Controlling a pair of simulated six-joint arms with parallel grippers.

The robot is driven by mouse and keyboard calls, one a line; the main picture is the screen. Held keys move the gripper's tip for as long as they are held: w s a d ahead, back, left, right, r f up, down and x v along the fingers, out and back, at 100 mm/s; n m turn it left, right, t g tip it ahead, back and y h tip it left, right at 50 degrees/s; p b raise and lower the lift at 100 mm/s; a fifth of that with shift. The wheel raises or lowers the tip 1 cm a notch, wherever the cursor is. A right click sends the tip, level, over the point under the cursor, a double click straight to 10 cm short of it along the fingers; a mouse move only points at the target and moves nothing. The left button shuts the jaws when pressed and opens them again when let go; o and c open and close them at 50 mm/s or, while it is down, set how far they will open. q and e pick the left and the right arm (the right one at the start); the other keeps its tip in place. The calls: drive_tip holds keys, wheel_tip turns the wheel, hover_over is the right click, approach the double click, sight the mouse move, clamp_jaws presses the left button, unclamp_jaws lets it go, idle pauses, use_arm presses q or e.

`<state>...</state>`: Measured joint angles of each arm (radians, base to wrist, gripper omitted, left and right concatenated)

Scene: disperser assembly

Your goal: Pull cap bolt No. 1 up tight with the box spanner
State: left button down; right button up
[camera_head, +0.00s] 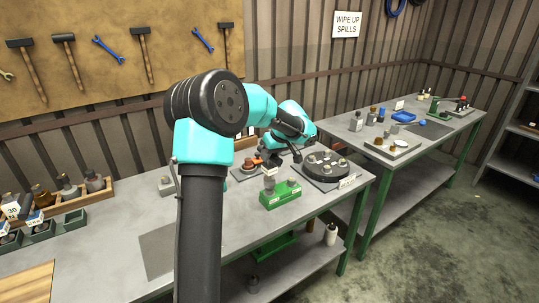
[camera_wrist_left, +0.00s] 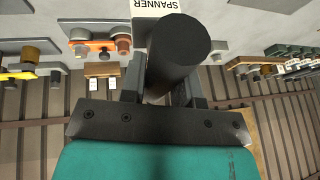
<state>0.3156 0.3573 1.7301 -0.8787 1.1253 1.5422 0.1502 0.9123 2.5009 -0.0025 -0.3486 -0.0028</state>
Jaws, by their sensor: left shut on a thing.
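The box spanner (camera_wrist_left: 178,50) shows in the left wrist view as a thick dark cylinder with a round end. My left gripper (camera_wrist_left: 160,88) is shut on it, one finger on each side. A white label reading SPANNER (camera_wrist_left: 157,6) shows just behind the cylinder. In the head view my left gripper (camera_head: 278,156) is small and dark, partly hidden by my own arm, over the bench behind the green holder (camera_head: 280,195). The round dark plate (camera_head: 326,164) with several bolt-like heads lies right of it. I cannot tell which is bolt No. 1. My right gripper is not in view.
The bench (camera_head: 215,235) has free room at front left. A wooden tray of bottles (camera_head: 72,196) stands at the left. An orange-brown part (camera_head: 250,165) sits behind the green holder. A second bench (camera_head: 395,170) with more parts stands at the right.

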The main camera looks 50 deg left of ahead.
sight(269, 165)
use_arm(q)
drive_tip(key=n+g, duration=0.1)
drive_tip(key=n, duration=0.1)
drive_tip(key=n+h, duration=0.1)
drive_tip(key=n, duration=0.2)
drive_tip(key=shift+f+g, duration=0.15)
drive_tip(key=shift+g, duration=0.25)
drive_tip(key=n, duration=0.2)
drive_tip(key=n+g+h, duration=0.1)
drive_tip(key=n, duration=0.1)
drive_tip(key=shift+f+n+h, duration=0.15)
drive_tip(key=shift+n+h, duration=0.15)
drive_tip(key=shift+f, duration=1.7)
